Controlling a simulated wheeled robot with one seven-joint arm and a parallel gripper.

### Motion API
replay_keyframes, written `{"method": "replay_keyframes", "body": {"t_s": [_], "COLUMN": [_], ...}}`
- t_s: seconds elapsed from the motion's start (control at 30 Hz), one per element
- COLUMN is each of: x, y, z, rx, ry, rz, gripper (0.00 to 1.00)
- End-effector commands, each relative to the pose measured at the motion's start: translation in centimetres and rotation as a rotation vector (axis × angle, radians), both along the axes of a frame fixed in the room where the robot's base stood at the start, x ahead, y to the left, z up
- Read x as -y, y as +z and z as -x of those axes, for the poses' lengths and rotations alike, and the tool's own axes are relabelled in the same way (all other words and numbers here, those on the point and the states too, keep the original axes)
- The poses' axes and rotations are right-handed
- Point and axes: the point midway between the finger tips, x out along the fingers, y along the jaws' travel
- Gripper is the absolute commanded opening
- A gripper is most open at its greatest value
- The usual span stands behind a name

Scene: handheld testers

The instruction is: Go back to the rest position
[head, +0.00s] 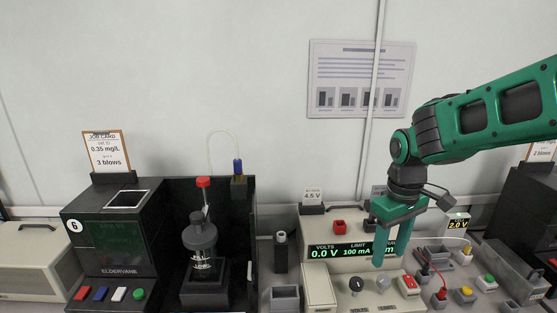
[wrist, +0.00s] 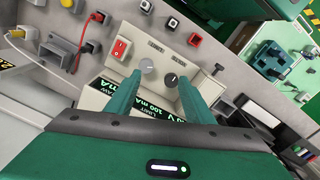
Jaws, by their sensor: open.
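My gripper (head: 385,262) is open and empty. In the head view it hangs fingers down at the right, in front of the power supply (head: 322,289). The supply's green display reads 0.0 V and 100 mA, and a finger hides part of it. In the wrist view the two green fingertips (wrist: 158,82) stand apart on either side of the supply's front panel. Two round knobs show there, a grey one (wrist: 147,66) and a dark one (wrist: 171,78), with a red switch (wrist: 120,47) beside them. I cannot tell the exact gap between fingers and panel.
A black tester (head: 110,240) with coloured buttons stands at the left, beside a dark bottle (head: 200,245) in a black bay. Small blocks with red, yellow and green parts and thin wires (head: 432,265) crowd the bench at right.

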Motion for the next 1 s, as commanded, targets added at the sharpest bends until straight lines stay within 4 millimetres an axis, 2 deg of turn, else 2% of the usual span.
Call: {"method": "replay_keyframes", "body": {"t_s": [0.03,0.1,0.2,0.3,0.4,0.5,0.67,1.0], "x": [2.2,4.9,8.1,10.3,11.6,12.1,12.4,12.4], "y": [0.6,1.1,1.5,1.5,1.2,0.9,0.6,0.6], "z": [1.8,4.5,8.8,12.9,16.4,18.8,20.5,20.6], "rx": [0.006,0.007,0.007,0.004,0.001,-0.004,-0.007,-0.008], "ry": [-0.092,-0.233,-0.432,-0.618,-0.770,-0.877,-0.952,-0.955], "rz": [0.003,0.006,0.006,0.001,-0.007,-0.014,-0.021,-0.021], "gripper": [0.48,0.48,0.48,0.48,0.48,0.48,0.48,0.48]}}
